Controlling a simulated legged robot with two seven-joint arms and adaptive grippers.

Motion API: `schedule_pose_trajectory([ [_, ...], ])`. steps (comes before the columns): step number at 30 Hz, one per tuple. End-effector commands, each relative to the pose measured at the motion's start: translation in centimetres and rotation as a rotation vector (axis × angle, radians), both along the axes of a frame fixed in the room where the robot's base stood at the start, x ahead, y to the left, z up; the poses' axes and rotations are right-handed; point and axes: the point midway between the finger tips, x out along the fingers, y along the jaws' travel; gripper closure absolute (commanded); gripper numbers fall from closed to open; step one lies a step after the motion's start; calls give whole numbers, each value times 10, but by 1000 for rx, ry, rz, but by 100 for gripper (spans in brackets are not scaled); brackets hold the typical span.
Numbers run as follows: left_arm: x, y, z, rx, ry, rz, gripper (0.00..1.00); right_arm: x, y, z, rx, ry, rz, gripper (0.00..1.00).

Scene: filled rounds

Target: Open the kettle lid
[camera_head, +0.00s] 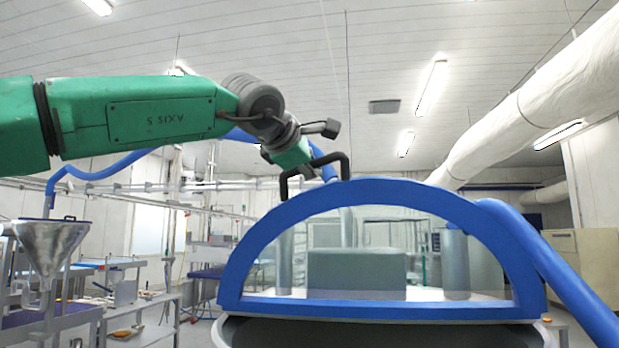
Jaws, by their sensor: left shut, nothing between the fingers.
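The kettle lid is a clear pane in a blue half-round frame (240,262), at the centre right. A straight blue bar runs along its lower edge. The dark kettle body (385,334) shows just below that bar, mostly cut off by the picture's bottom edge. I cannot tell whether the lid is fully closed. A black angular handle (313,162) stands on the upper left of the frame. My left gripper (297,160) comes in from the upper left and is shut and empty, right at the handle. I cannot tell whether it touches the handle. My right gripper is out of view.
A thick blue tube (555,272) slopes down right of the lid. A steel funnel (47,243) and work tables stand at the left. A large white duct (520,115) hangs at the upper right.

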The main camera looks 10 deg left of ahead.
Motion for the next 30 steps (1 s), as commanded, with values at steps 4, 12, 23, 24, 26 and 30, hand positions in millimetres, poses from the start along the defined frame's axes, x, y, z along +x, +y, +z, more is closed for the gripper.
schedule_pose_trajectory([
  [4, -3, -2, 11, -9, -9, -8, 100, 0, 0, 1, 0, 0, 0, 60],
  [12, -3, -1, 11, -10, -8, -7, 100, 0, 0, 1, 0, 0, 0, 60],
  [23, 2, 2, 6, -7, 1, -3, 64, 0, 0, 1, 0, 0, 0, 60],
  [24, 3, 3, 4, -8, 2, -3, 64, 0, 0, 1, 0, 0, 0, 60],
  [26, 5, 4, 3, -7, 4, -3, 64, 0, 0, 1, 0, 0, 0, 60],
  [30, 0, 6, 4, -7, 5, -2, 64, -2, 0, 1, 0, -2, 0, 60],
])
